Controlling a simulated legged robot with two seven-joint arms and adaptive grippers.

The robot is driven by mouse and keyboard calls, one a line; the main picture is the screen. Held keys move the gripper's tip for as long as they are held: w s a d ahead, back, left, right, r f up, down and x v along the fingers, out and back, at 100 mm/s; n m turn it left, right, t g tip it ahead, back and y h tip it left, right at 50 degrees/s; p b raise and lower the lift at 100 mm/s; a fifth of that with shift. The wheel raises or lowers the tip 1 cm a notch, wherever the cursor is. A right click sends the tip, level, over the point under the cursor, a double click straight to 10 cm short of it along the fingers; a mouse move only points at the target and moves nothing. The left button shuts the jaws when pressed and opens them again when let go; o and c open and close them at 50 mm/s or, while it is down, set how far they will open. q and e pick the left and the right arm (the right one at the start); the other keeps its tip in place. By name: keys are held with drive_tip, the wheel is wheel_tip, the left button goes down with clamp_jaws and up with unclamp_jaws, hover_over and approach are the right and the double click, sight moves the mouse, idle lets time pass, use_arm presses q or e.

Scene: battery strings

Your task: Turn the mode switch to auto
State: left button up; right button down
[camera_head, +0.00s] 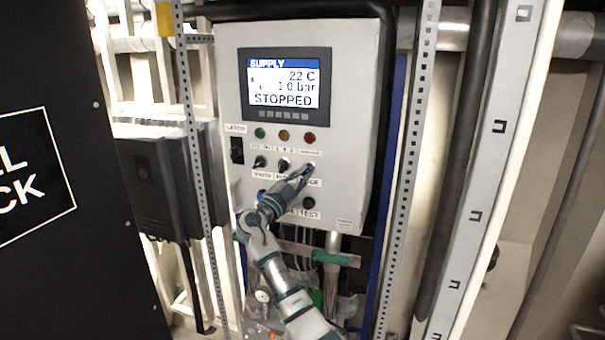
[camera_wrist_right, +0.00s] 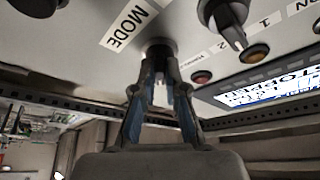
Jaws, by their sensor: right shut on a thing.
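The mode switch (camera_head: 312,166) is the rightmost of three switches in a row on the grey control panel (camera_head: 350,100), below the red lamp. My right gripper (camera_head: 305,174) reaches it from below. In the right wrist view the switch's dark round base (camera_wrist_right: 160,45) lies beside a MODE label (camera_wrist_right: 128,22). There the fingers of my right gripper (camera_wrist_right: 160,78) are closed around its handle. The fingers hide most of the handle, so I cannot tell which position it points to. My left gripper is not in view.
The middle switch (camera_head: 284,163) also shows in the right wrist view (camera_wrist_right: 230,25). The left switch (camera_head: 260,161) stands further off. The display (camera_head: 285,82) reads STOPPED. A black button (camera_head: 308,202) lies below my gripper. Perforated rails (camera_head: 413,150) run beside the panel.

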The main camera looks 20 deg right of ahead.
drive_tip(key=shift+w+f, duration=0.1)
drive_tip(key=shift+f, duration=0.25)
drive_tip(key=c, duration=1.3)
unclamp_jaws()
drive_tip(key=shift+o, duration=0.4)
drive_tip(key=shift+w+a+r, duration=0.1)
drive_tip(key=shift+w, duration=0.1)
drive_tip(key=v, duration=1.2)
drive_tip(key=shift+a, duration=0.25)
drive_tip(key=shift+w+d, duration=0.1)
drive_tip(key=shift+w, duration=0.05)
